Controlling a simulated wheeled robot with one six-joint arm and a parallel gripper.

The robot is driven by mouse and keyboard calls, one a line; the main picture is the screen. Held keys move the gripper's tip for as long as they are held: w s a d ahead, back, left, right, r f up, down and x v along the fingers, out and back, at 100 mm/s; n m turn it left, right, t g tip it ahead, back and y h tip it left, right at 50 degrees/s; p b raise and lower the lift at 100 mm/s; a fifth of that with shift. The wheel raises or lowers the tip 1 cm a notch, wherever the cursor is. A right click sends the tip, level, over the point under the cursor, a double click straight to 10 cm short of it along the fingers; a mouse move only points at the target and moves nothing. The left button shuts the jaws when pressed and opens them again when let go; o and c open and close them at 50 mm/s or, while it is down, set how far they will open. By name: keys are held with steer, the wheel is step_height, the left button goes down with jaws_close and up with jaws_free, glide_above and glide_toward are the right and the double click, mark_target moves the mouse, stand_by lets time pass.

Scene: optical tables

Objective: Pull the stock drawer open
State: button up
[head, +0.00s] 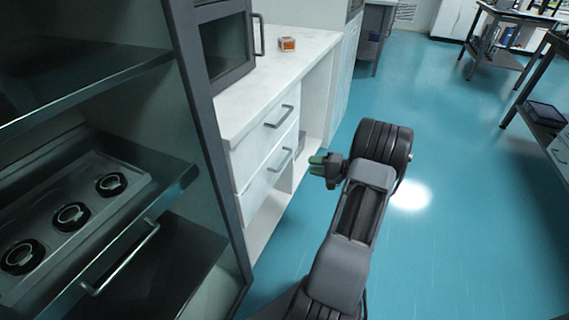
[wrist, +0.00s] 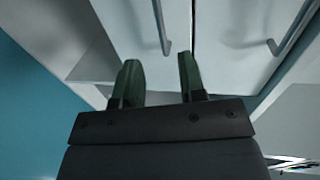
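Two white drawer fronts are stacked under the white counter. The upper drawer (head: 262,138) and the lower drawer (head: 266,181) both look shut, each with a grey bar handle. No label shows which is the stock drawer. My gripper (head: 318,160) is to the right of the lower handle (head: 281,160), apart from it. In the wrist view the green fingers (wrist: 160,68) are open and empty. One bar handle (wrist: 161,28) lies just beyond the gap between them, and the other handle (wrist: 290,30) is at the right.
A dark shelf cabinet (head: 205,130) at the left holds a tray (head: 60,165) with three round black parts and a bar handle below. A small orange box (head: 287,43) sits on the counter (head: 245,100). Blue floor (head: 470,220) is open to the right; dark tables stand beyond.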

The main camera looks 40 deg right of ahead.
mark_target(284, 161)
steer(key=b+x, duration=0.2)
steer(key=x, duration=1)
steer(key=shift+a, duration=0.15)
jaws_close()
